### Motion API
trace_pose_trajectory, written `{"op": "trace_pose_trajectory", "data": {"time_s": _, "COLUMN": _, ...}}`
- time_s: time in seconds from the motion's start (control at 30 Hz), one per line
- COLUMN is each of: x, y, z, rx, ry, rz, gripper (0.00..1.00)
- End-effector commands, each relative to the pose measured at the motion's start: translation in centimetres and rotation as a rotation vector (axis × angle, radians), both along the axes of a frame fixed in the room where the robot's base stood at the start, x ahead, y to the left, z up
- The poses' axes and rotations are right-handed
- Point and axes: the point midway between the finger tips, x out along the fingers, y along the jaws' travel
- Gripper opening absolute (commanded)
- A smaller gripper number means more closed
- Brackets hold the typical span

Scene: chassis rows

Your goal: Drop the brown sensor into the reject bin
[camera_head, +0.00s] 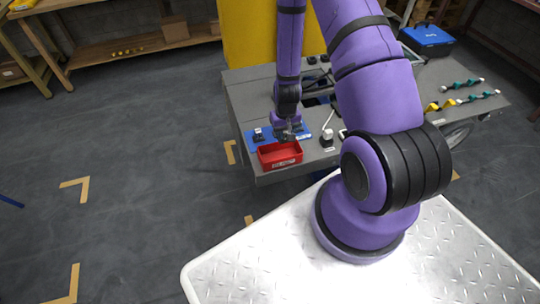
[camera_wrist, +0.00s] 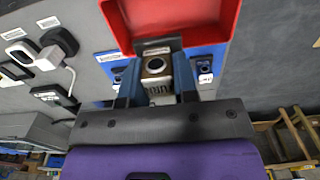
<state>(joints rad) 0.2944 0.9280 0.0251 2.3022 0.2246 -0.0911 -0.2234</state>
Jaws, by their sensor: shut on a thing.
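The brown sensor (camera_wrist: 157,68), a small block with a dark round lens and a pale marked face, is between the two fingers of my gripper (camera_wrist: 157,77) in the wrist view. My gripper is shut on it. The red reject bin (camera_wrist: 229,18) is just beyond the fingertips at the top of that view. In the head view, the red bin (camera_head: 280,163) stands at the table's front left corner, its visible inside empty. My gripper (camera_head: 287,135) is just behind it, over the blue mat. The sensor is too small to make out clearly there.
A blue mat (camera_head: 252,145) lies behind the bin, with other small sensors (camera_wrist: 205,66) on it. Black and white devices with cables (camera_wrist: 58,45) stand beside the mat. Teal and yellow parts (camera_head: 470,98) and a blue case (camera_head: 427,36) are at the right of the grey table (camera_head: 245,90).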

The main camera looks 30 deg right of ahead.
Motion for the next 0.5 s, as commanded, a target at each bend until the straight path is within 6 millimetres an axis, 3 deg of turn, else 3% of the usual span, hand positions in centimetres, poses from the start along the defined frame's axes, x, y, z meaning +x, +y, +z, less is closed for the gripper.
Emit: {"op": "trace_pose_trajectory", "data": {"time_s": 0.5, "x": 0.0, "y": 0.0, "z": -5.0, "rx": 0.000, "ry": 0.001, "rz": -0.002, "gripper": 0.03}}
